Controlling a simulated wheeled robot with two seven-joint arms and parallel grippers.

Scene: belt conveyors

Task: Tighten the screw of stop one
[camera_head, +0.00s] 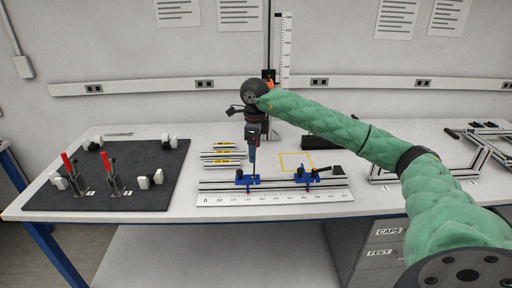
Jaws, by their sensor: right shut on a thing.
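My right gripper (252,129) is above the middle of the bench and is shut on a screwdriver (252,154). The screwdriver hangs upright, its shaft pointing down at the left blue stop (242,180) on the rail. Its tip appears to meet this stop, but contact with the screw is too small to tell. A second blue stop (314,177) is farther right on the same rail (272,186). I cannot read which stop is number one. My left gripper is out of view.
A ruler (275,197) runs along the front of the rail. A dark mat (150,190) with red-handled clamps (109,165) lies left. Yellow-labelled bars (222,154) lie behind the rail. A yellow outlined square (290,162) is empty. Metal frames (460,160) lie right.

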